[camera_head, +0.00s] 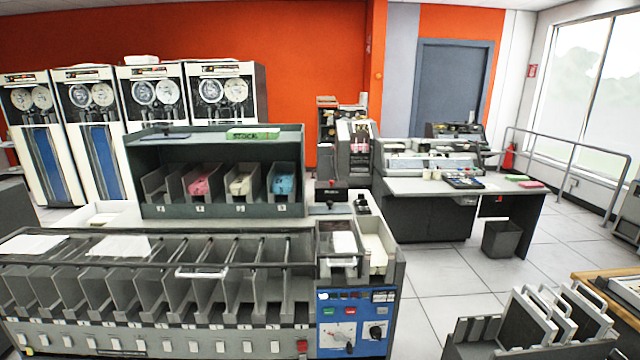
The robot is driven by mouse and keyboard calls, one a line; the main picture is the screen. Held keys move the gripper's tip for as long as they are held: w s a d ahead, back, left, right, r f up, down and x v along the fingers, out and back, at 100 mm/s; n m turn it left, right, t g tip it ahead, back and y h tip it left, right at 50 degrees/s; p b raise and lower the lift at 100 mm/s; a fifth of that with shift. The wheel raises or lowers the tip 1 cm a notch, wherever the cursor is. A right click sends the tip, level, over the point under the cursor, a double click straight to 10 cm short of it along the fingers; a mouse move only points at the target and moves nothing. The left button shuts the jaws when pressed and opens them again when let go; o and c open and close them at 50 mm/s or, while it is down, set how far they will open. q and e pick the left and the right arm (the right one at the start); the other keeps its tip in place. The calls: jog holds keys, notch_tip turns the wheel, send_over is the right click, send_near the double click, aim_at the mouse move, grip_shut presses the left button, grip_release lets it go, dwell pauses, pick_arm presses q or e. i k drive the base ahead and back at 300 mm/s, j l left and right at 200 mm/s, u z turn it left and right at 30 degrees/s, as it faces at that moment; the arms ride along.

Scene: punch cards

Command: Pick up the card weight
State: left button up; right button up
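No thing can be surely identified as the card weight at this size. A flat dark piece with a small upright knob (330,208) lies on top of the card sorter (130,340), just right of the pigeonhole shelf. A small black object (362,204) stands to its right. The sorter's hopper (340,262) at its right end holds a white stack of cards (344,242). Neither of my grippers shows in the head view, so whether they are open or shut is hidden.
The dark shelf (220,158) holds pink, cream and blue card stacks. A rack of plates (540,325) stands at lower right. Tiled floor (455,280) is clear between sorter and desk.

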aim_at(329, 209)
jog(key=i+j+u, duration=0.25)
jog(key=i, duration=0.3)
jog(key=i+u, duration=0.25)
jog(key=i, duration=0.25)
